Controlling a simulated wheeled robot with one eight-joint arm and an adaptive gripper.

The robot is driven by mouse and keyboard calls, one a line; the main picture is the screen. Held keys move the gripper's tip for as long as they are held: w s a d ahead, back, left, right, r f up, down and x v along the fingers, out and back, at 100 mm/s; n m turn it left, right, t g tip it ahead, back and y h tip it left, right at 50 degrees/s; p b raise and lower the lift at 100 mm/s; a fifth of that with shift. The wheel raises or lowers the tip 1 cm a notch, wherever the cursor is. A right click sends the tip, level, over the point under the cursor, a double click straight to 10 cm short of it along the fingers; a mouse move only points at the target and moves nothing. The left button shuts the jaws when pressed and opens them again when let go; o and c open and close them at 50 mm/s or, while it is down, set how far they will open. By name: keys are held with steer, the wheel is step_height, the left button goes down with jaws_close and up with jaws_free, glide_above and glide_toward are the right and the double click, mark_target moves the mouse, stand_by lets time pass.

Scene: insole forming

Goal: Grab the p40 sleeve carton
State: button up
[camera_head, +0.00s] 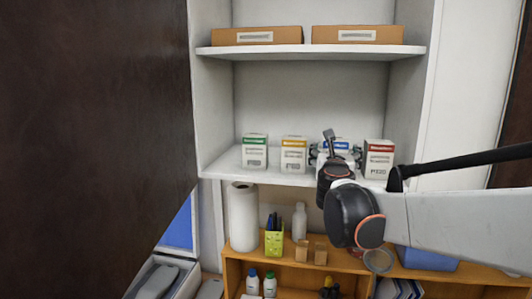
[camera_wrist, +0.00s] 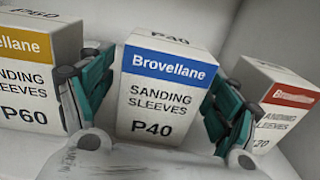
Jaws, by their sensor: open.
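The P40 sleeve carton (camera_wrist: 168,90) is a white box with a blue band, standing upright on the shelf. In the head view only its blue band (camera_head: 342,145) and edges show, as my arm covers most of it. My gripper (camera_wrist: 155,105) is open, with one teal-padded finger at each side of the P40 carton. The fingers straddle the carton; I cannot tell whether either pad touches it. In the head view my gripper (camera_head: 338,158) is at the shelf front, partly hidden by my wrist.
A yellow-banded P60 carton (camera_wrist: 35,75) stands close on the left and a red-banded carton (camera_wrist: 275,105) close on the right. A green-banded carton (camera_head: 255,151) is further left. The upper shelf (camera_head: 310,53) holds two brown boxes. A dark panel (camera_head: 95,110) fills the left.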

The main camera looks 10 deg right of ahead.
steer(key=shift+w+d, duration=0.1)
steer(key=shift+w, duration=0.1)
steer(key=shift+c, duration=0.3)
steer(key=c, duration=1.2)
steer(key=shift+r, duration=0.1)
